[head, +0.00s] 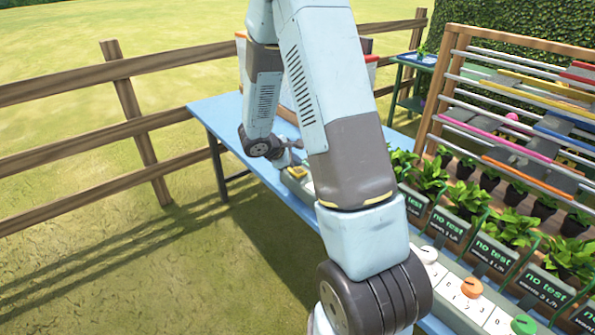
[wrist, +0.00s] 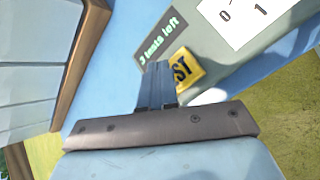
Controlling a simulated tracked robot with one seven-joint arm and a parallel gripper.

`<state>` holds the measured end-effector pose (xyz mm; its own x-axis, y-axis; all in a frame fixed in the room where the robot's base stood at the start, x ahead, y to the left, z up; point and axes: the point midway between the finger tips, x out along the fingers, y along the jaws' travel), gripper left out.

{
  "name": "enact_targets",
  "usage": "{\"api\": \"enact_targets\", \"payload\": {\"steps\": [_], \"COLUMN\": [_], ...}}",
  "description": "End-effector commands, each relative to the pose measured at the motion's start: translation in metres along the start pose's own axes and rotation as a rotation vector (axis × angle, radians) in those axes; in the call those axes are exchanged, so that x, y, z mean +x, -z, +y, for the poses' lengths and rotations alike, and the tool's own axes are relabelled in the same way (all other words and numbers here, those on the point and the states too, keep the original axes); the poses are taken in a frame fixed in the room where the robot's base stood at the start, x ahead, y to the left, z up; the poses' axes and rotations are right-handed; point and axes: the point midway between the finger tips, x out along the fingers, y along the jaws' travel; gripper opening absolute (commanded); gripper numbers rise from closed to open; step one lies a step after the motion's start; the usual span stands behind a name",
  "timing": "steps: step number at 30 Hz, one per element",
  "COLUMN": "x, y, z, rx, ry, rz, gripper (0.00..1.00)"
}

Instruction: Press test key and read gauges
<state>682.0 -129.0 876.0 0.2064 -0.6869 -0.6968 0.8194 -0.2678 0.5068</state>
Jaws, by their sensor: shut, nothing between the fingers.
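The yellow test key (wrist: 187,68) sits on the grey-green control box in the wrist view, its label partly covered so that only "ST" shows. In the head view the key (head: 298,172) is small, near the left end of the box. My gripper (wrist: 157,66) is shut and empty, its fingertips right beside and partly over the key; I cannot tell whether they touch it. In the head view my gripper (head: 294,158) is just above the key. A dark display (wrist: 160,38) appears to read "3 tests left". The plant gauges (head: 450,226) visible in the head view read "no test".
A white knob (head: 428,255), an orange knob (head: 472,288) and a green knob (head: 523,325) stand along the box. Potted plants (head: 467,197) stand behind the gauges, below a wooden rack (head: 440,95) with coloured rails. My arm hides the middle of the blue table (head: 213,112).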

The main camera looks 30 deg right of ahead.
Motion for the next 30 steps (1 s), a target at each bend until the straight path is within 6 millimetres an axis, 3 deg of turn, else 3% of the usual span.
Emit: {"api": "enact_targets", "payload": {"steps": [30], "x": [0.0052], "y": [0.0029], "z": [-0.0041], "rx": [0.001], "ry": [0.000], "rz": [-0.001], "gripper": [0.00]}}
